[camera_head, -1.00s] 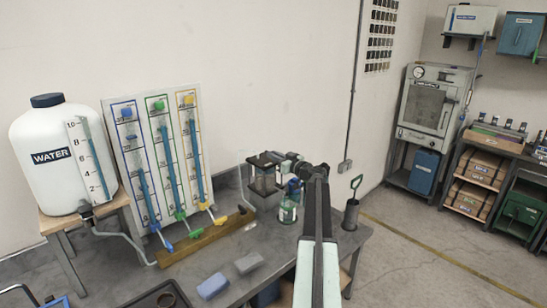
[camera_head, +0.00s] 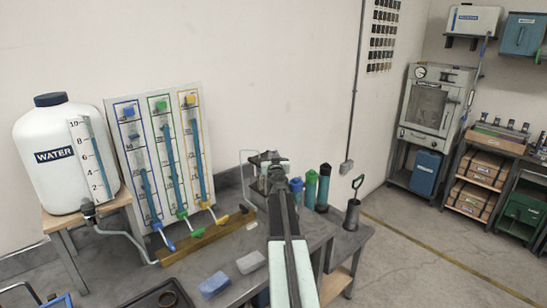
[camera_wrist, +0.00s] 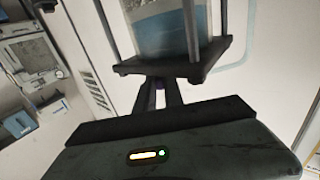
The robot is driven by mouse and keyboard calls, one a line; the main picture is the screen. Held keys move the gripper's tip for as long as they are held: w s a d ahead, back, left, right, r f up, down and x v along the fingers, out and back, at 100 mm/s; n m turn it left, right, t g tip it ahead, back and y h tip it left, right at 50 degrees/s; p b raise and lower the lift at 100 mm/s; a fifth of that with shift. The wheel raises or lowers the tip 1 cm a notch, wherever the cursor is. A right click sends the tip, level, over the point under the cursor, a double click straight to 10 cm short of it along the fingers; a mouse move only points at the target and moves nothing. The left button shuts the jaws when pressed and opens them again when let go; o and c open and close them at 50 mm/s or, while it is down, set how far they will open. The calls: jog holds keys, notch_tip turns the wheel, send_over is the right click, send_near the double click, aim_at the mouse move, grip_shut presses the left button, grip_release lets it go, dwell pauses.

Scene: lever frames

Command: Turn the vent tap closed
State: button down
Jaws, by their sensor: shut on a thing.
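The clear cell (camera_wrist: 172,28) with blue water inside stands between dark posts in the wrist view. Its dark square plate (camera_wrist: 180,62) faces my gripper. My gripper (camera_wrist: 158,88) is shut at that plate, with its fingers on a small purple part, the vent tap (camera_wrist: 159,86). The fingers hide most of the tap, so its angle cannot be told. In the head view my arm's end (camera_head: 277,166) is over the cell (camera_head: 264,159) and covers most of it.
The panel (camera_head: 160,165) with three tubes and coloured taps stands left of the cell, beside the white water tank (camera_head: 62,155). Several coloured bottles (camera_head: 323,187) stand close on the right. Sponges (camera_head: 215,285) lie on the bench in front.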

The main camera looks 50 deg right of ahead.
jog(key=m+g+h, duration=0.2)
jog(key=g, duration=0.1)
jog(key=w+m+g+h, duration=0.1)
jog(key=m+g, duration=0.1)
jog(key=g, duration=0.1)
jog(key=m+g+h, duration=0.2)
jog(key=g, duration=0.1)
jog(key=shift+w+a+m+h, duration=0.25)
jog(key=shift+m+h, duration=0.05)
jog(key=shift+m, duration=0.1)
jog(key=shift+w+m+g+h, duration=0.15)
jog(key=shift+m+g, duration=0.75)
jog(key=shift+g, duration=0.5)
jog(key=shift+s+m+g+h, duration=0.15)
jog(key=shift+m+g, duration=0.75)
jog(key=shift+g, duration=0.8)
jog(key=c, duration=1.5)
grip_release()
jog(key=shift+a, duration=0.1)
jog(key=a, duration=0.7)
jog(key=shift+w+a, duration=0.35)
